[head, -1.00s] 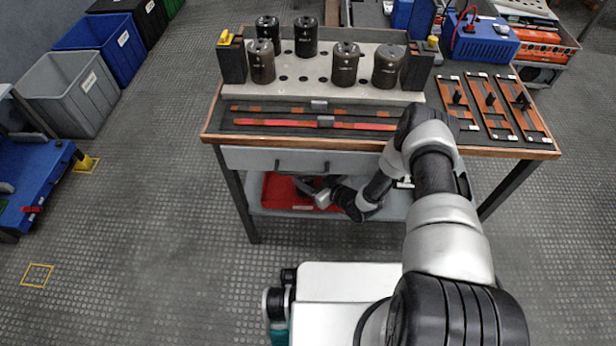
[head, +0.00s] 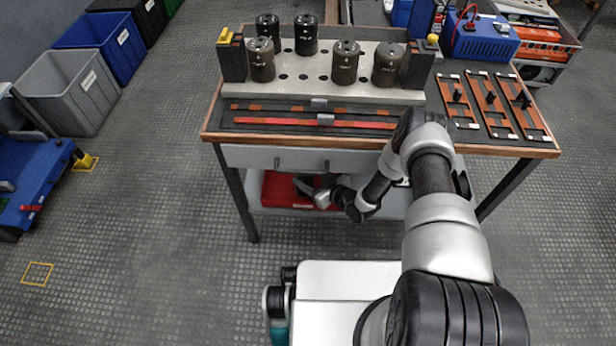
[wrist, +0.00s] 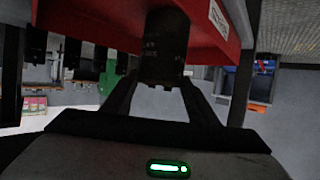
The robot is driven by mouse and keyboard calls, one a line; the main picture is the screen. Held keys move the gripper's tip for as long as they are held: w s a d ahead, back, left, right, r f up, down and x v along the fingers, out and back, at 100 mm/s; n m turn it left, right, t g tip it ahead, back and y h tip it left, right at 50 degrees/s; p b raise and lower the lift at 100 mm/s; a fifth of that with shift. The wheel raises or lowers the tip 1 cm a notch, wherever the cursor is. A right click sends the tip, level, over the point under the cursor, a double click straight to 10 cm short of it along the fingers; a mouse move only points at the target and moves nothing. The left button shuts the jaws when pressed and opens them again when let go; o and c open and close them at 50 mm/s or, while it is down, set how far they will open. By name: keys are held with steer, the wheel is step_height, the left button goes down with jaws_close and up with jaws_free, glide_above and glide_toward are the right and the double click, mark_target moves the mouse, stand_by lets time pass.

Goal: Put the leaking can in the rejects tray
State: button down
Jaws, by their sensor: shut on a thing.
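My gripper (wrist: 160,88) is shut on a dark cylindrical can (wrist: 163,45), with one finger on each side of it. In the wrist view, the can overlaps the red tray (wrist: 80,14); whether it touches the tray floor cannot be told. In the head view, the red tray (head: 277,190) sits on the shelf under the bench. My gripper reaches in at its right side there, and the held can is hard to make out. A white label (wrist: 218,18) on the tray is too small to read.
Several dark cans (head: 345,62) stand in the grey rack (head: 300,92) on the bench (head: 400,146). A drawer front (head: 300,158) and the bench top lie above the tray. A bench leg (head: 238,195) stands left of it. Open floor is at the left.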

stand_by(0.4)
steer(key=c, duration=0.6)
jaws_free()
steer(key=shift+c, duration=0.2)
steer(key=shift+s+f, duration=0.1)
steer(key=p+v, duration=0.4)
steer(key=v, duration=1.3)
steer(key=shift+s+d, duration=0.1)
steer(key=shift+d, duration=0.05)
